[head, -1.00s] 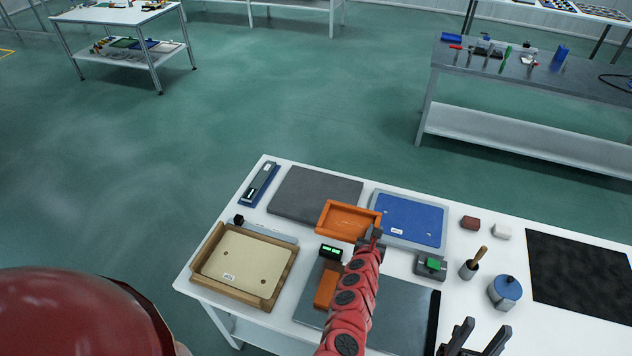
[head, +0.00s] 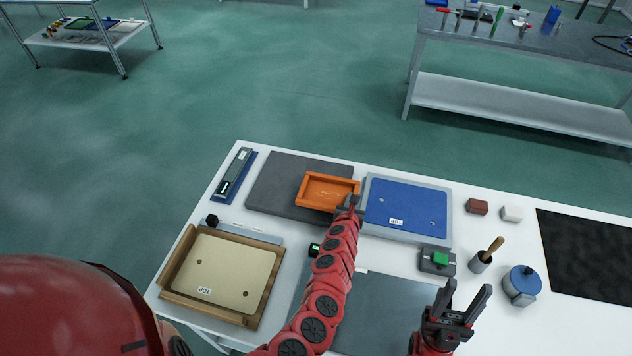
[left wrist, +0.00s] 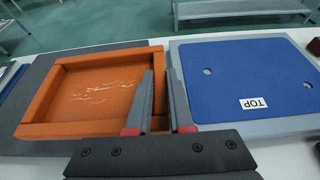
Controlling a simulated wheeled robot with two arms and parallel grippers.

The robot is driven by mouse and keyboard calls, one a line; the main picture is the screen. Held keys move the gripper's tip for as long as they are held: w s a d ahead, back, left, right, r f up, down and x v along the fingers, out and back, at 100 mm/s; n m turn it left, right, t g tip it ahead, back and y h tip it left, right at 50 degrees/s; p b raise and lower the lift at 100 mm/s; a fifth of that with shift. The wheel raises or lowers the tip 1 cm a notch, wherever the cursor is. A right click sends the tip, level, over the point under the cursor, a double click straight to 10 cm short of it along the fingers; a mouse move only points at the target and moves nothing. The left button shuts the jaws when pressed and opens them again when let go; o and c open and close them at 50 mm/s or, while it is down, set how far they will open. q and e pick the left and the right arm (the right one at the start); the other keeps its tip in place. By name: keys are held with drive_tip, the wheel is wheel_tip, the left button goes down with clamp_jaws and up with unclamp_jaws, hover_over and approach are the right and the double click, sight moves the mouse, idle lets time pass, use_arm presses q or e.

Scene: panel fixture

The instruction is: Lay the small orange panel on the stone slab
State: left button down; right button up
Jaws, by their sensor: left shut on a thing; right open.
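The small orange panel (head: 322,195), a shallow tray-like piece with raised rims, is over the right part of the dark grey stone slab (head: 272,180). I cannot tell whether it touches the slab. My left gripper (head: 353,203) is shut on its right rim. The left wrist view shows the fingers (left wrist: 160,115) at the right rim of the orange panel (left wrist: 95,90), with pale marks on its floor. The slab (left wrist: 38,75) shows beyond its left side. My right gripper (head: 470,305) is open and empty above the front of the table.
A blue panel (head: 405,208) on a grey base lies just right of the orange panel. A cream panel in a wooden frame (head: 175,277) is at the left front. A level-like tool (head: 233,174) lies left of the slab. A green-topped device (head: 437,262) stands right of my left arm.

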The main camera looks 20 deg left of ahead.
sight(326, 176)
use_arm(q)
drive_tip(key=w+a+b, duration=0.1)
drive_tip(key=w+a, duration=0.1)
drive_tip(key=a, duration=0.1)
drive_tip(key=w+a, duration=0.3)
drive_tip(key=w+a+f+b, duration=0.1)
drive_tip(key=w+a, duration=0.1)
drive_tip(key=a, duration=0.1)
drive_tip(key=shift+w+a+b, duration=0.1)
drive_tip(key=shift+w+b, duration=0.15)
drive_tip(key=shift+b, duration=0.05)
drive_tip(key=shift+w+a, duration=0.6)
drive_tip(key=shift+a, duration=0.1)
wheel_tip(326, 176, down, 3)
drive_tip(key=shift+d+r+b, duration=0.1)
drive_tip(key=shift+r+b, duration=0.1)
drive_tip(key=shift+b, duration=0.85)
drive_tip(key=shift+f, duration=0.35)
drive_tip(key=shift+a+f, duration=0.1)
drive_tip(key=shift+a, duration=0.1)
